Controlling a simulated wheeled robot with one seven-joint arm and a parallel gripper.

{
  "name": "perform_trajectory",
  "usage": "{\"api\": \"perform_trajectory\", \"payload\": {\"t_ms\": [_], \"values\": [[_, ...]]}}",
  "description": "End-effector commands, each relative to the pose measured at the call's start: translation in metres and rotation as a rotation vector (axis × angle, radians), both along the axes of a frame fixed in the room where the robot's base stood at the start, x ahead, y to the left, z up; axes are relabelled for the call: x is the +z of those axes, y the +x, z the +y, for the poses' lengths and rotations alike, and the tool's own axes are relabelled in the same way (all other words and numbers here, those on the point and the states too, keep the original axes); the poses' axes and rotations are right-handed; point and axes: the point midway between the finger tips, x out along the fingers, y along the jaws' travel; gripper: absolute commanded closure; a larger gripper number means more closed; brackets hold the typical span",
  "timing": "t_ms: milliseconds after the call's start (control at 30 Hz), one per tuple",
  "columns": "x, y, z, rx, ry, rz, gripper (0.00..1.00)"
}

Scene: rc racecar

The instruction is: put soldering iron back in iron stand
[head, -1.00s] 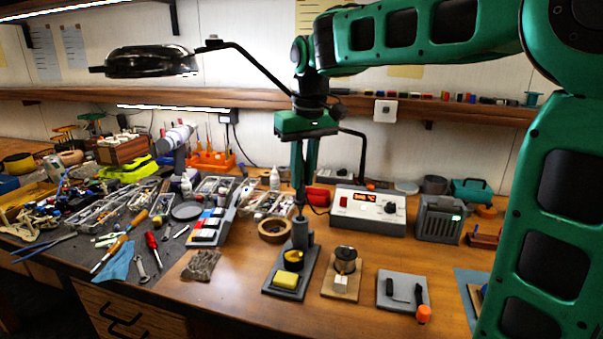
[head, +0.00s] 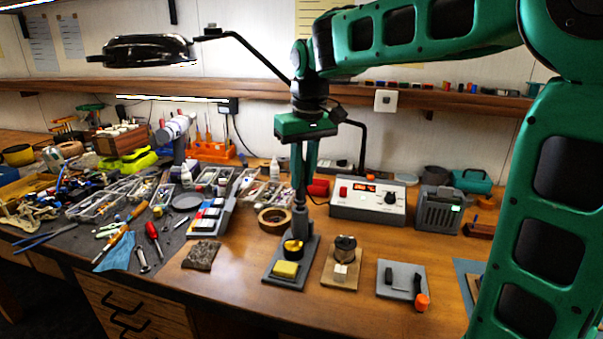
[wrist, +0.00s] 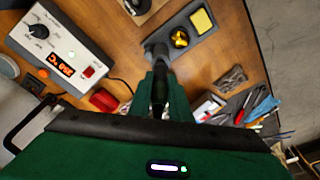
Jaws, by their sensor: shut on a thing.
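The iron stand (head: 275,278) is a dark plate near the table's front edge. It carries a yellow sponge (head: 285,269), a cup of brass wool and an upright dark holder (head: 300,222). My gripper (head: 302,180) is shut on the dark, slim soldering iron (head: 301,197), which hangs upright with its lower end down over the holder. In the wrist view, the iron (wrist: 160,92) lies between the green fingers and lines up with the holder (wrist: 157,50). I cannot tell how far the tip is inside the holder.
A soldering station (head: 368,203) stands behind to the right, with a tape roll (head: 274,219) left of the stand. A small wooden base (head: 341,276) and a grey plate (head: 402,284) sit to the right. Tools and trays crowd the left. A magnifier lamp (head: 145,49) hangs above.

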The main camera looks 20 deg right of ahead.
Motion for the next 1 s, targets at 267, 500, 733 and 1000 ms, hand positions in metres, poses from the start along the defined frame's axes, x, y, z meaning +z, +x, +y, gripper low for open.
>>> {"api": "perform_trajectory", "payload": {"t_ms": [267,500,733,1000], "values": [[-0.007,0.0,0.0,0.0,0.0,0.001,1.0],[-0.013,0.0,0.0,0.0,0.0,0.0,1.0],[-0.016,0.0,0.0,0.0,0.0,0.001,1.0],[-0.016,0.0,0.0,0.0,0.0,0.0,0.66]]}}
